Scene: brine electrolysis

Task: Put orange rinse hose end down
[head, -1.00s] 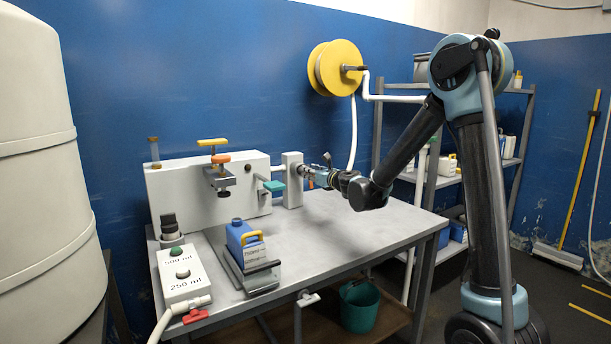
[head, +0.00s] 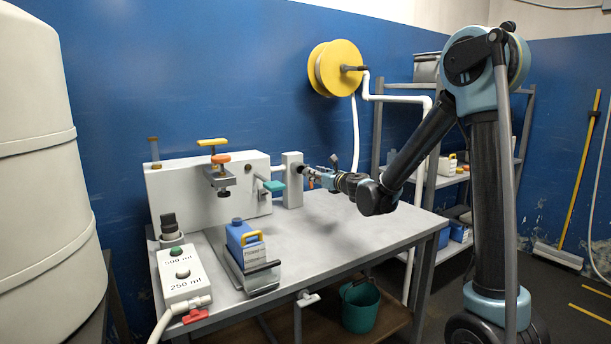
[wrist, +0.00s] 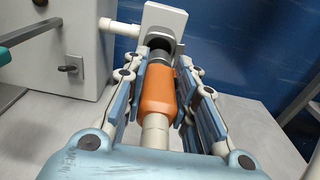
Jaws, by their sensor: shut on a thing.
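The orange rinse hose end (wrist: 158,95) lies between the fingers of my gripper (wrist: 165,85) in the wrist view. The gripper is shut on it. A grey collar on its far end points at the dark round opening of a white upright holder (wrist: 168,22). I cannot tell whether the collar sits in the opening or just in front of it. A pale hose runs from the orange part back toward my wrist. In the head view, my gripper (head: 314,177) is beside the white holder (head: 291,180), above the bench, and the orange part is mostly hidden.
The grey bench (head: 330,225) has clear room at front right. A blue jug (head: 240,238) stands on a small platform at front left, near a white button box (head: 184,278). A yellow reel (head: 335,68) hangs on the wall.

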